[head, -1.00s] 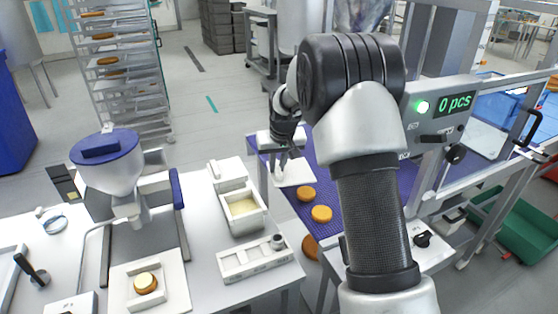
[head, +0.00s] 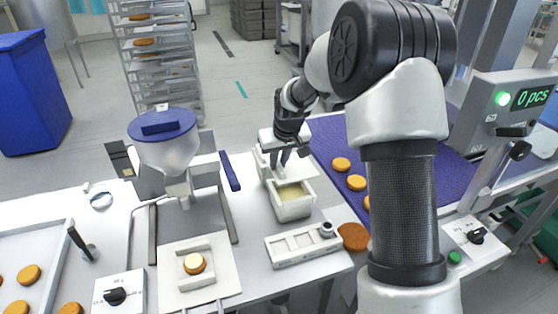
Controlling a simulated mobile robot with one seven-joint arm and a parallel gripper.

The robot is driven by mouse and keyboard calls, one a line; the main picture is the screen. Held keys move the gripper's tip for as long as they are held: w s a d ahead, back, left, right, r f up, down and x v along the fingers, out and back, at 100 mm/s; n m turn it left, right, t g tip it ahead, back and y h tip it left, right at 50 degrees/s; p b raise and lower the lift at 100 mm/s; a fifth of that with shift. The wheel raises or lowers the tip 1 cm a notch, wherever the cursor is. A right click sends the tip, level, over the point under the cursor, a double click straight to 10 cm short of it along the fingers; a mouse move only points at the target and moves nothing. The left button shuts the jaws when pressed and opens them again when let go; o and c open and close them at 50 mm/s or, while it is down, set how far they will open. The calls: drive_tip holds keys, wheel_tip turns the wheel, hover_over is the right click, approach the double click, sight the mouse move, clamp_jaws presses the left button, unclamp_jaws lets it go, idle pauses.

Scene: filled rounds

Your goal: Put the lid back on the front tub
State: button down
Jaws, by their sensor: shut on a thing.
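The front tub (head: 293,212) is a white box on the white worktop, with pale yellow filling showing at its open top. My gripper (head: 283,161) is above the rear part of this tub, shut on the white flat lid (head: 299,173). The lid appears to be over the tub's back end, leaving the front part of the filling uncovered. I cannot tell whether the lid touches the rim. The back tub (head: 262,165) stands just behind and is mostly hidden by my gripper and the lid.
A white holder tray (head: 302,246) lies just in front of the tub. A blue-topped hopper machine (head: 165,140) stands to the left. The purple conveyor (head: 345,150) with several round cakes runs to the right. A filled round (head: 194,264) sits at the machine's front.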

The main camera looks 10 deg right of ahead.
drive_tip(key=shift+f+b, duration=2.45)
drive_tip(key=shift+f, duration=1.45)
drive_tip(key=shift+f+b, duration=0.25)
drive_tip(key=shift+b, duration=0.05)
drive_tip(key=c, duration=1.2)
unclamp_jaws()
drive_tip(key=shift+o, duration=0.2)
drive_tip(key=shift+r, duration=0.1)
drive_tip(key=shift+r+p, duration=2.1)
drive_tip(key=shift+r, duration=1.35)
